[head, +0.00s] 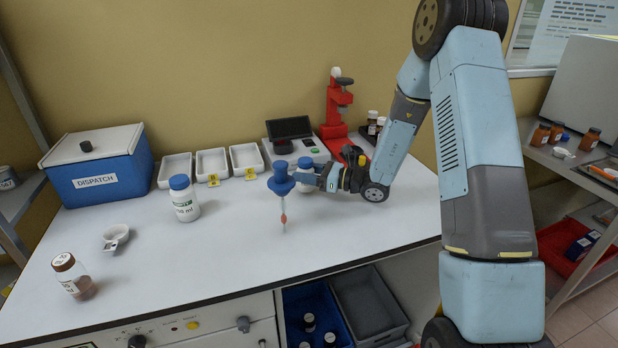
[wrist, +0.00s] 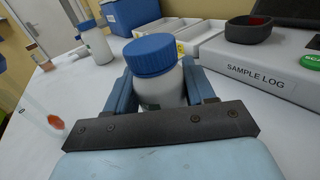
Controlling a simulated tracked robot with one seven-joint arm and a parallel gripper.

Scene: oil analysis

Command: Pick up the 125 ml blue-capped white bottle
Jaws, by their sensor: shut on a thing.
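A white bottle with a blue cap (wrist: 153,56) stands between my gripper's two blue fingers in the wrist view. My gripper (wrist: 157,82) is shut on its body, below the cap. The black wrist bar hides the bottle's lower part and most of its label. In the head view my gripper (head: 309,179) is at the middle of the bench, and the held bottle's blue cap (head: 305,162) shows just above the fingers. I cannot tell whether its base touches the bench. A second white bottle with a blue cap (head: 184,200) stands further left, its label partly readable as "ml".
White trays (head: 211,166), a blue DISPATCH box (head: 97,168) and a red device (head: 335,110) line the back. A brown jar (head: 70,272) stands front left. The front middle is clear.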

